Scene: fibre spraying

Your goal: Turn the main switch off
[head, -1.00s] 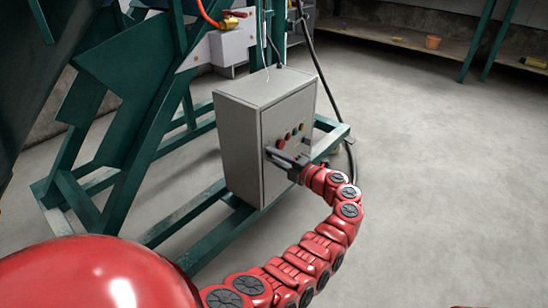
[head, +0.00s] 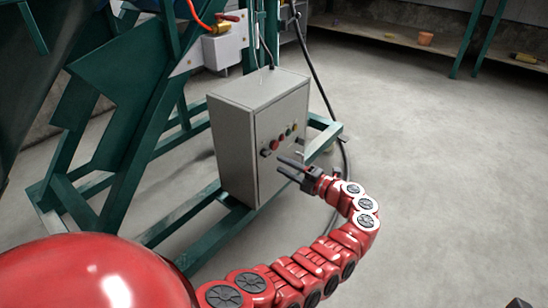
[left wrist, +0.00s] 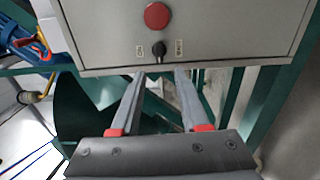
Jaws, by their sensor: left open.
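The grey control box (head: 232,150) stands on a green frame. The main switch, a black rotary knob (head: 266,153), sits low on its front panel below a red button (head: 275,144). In the left wrist view the knob (left wrist: 159,50) points roughly upright between two small labels too small to read. My left gripper (head: 279,164) is open and empty, in front of the panel and apart from the knob. In the left wrist view its fingers (left wrist: 160,74) point at the panel's lower edge, one each side below the knob. A dark bit at the head view's bottom right edge may be my right arm.
Green steel beams (head: 215,222) run under and behind the box. A black cable (head: 322,85) hangs down behind it to the right. A small grey box with a red and yellow part (head: 224,46) is behind. The floor (head: 440,170) to the right is clear.

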